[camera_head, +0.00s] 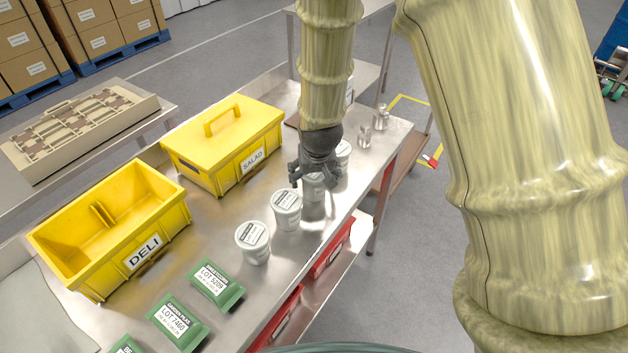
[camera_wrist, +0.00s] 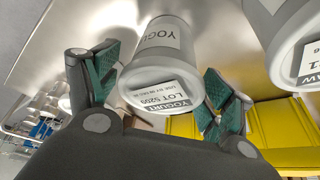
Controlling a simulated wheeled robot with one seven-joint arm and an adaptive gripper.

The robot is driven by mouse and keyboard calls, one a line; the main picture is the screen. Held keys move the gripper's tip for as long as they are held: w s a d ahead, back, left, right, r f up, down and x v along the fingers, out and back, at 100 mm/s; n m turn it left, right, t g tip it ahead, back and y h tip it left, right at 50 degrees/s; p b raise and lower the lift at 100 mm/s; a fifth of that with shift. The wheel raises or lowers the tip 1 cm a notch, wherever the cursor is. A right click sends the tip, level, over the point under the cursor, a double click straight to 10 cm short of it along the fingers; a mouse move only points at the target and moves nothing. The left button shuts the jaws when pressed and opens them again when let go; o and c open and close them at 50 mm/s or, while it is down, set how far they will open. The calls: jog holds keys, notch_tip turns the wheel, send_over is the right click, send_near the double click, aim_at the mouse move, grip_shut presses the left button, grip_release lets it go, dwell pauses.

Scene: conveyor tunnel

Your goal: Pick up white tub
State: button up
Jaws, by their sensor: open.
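Several white tubs with printed lids stand in a row on the steel table. The nearest tub (camera_head: 253,243) and the one behind it (camera_head: 286,210) are clear of my gripper. A third tub (camera_head: 313,187) is under my gripper (camera_head: 315,172), partly hidden by it. A fourth tub (camera_head: 343,153) shows just behind the fingers. In the wrist view, a white yogurt tub (camera_wrist: 160,60) with a "LOT 5209" lid lies between the two open fingers of my gripper (camera_wrist: 163,88). I cannot tell whether the fingers touch it.
Another white tub (camera_wrist: 285,45) is close beside the right finger. A yellow lidded SALAD box (camera_head: 222,150) and an open yellow DELI bin (camera_head: 115,225) stand left. Green packets (camera_head: 216,284) lie in front. Small metal containers (camera_head: 365,136) stand farther back. Red bins (camera_head: 330,250) sit below.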

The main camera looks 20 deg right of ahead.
jog(key=shift+x, duration=1.15)
jog(key=c, duration=1.1)
